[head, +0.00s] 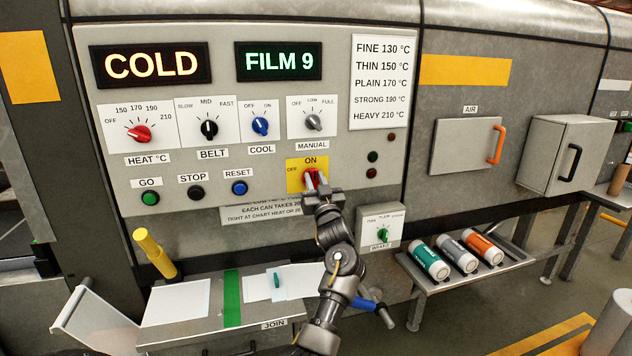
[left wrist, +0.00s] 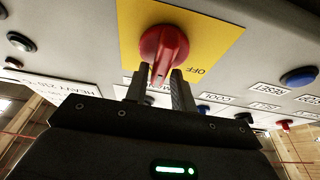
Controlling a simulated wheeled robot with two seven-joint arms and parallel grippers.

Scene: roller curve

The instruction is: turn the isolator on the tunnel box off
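The isolator is a red rotary knob (head: 311,175) on a yellow plate (head: 293,185) marked ON at the top and OFF at the left. In the left wrist view the knob (left wrist: 163,45) shows close up, its ridge pointing down the picture, away from the OFF word. My left gripper (head: 316,183) is at the knob from below. The ON word is hidden there. My right gripper is not in view.
Other dials line the panel above, including a red heat dial (head: 138,133) and a blue cool dial (head: 260,126). Buttons sit at left, including a blue reset button (head: 239,188). A small box with a green dial (head: 382,235) is right of my arm. Cans (head: 428,258) lie on a shelf.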

